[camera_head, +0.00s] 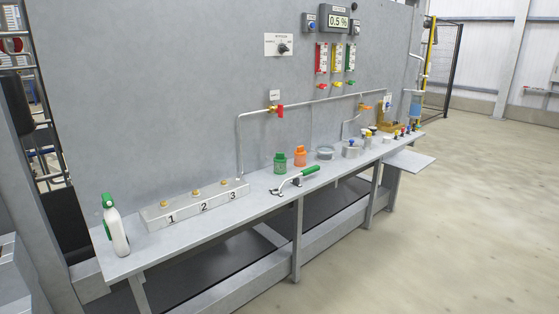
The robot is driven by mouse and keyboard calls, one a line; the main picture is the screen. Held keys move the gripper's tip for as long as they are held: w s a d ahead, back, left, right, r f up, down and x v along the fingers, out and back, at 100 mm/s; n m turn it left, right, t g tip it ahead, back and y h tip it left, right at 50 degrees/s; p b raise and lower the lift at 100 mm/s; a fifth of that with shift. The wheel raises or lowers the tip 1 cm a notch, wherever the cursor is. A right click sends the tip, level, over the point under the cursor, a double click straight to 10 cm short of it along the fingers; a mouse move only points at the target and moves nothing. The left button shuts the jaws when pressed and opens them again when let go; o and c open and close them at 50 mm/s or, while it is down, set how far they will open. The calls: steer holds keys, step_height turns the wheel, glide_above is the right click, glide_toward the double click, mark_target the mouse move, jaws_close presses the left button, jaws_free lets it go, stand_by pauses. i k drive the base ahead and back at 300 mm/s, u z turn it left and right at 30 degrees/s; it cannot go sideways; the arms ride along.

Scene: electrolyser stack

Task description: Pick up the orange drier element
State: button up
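The orange drier element (300,157) is a small orange cylinder with a narrower top. It stands upright on the long grey bench (262,204), near the wall. A similar green element (280,162) stands just left of it. My gripper is not in view, so I cannot see whether it is open or shut.
A green-handled tool (298,179) lies in front of the elements. A numbered block (195,204) and a spray bottle (115,228) are to the left. A round grey dish (325,153) and metal pots (351,149) are to the right. The floor (400,240) before the bench is clear.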

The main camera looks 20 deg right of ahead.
mark_target(299, 155)
steer(key=z, duration=0.35)
steer(key=k, duration=0.2)
steer(key=u, duration=2.7)
steer(key=k, duration=0.2)
steer(key=u, duration=1.55)
steer(key=k, duration=0.85)
steer(key=u, duration=0.6)
steer(key=k, duration=0.5)
steer(key=u, duration=0.35)
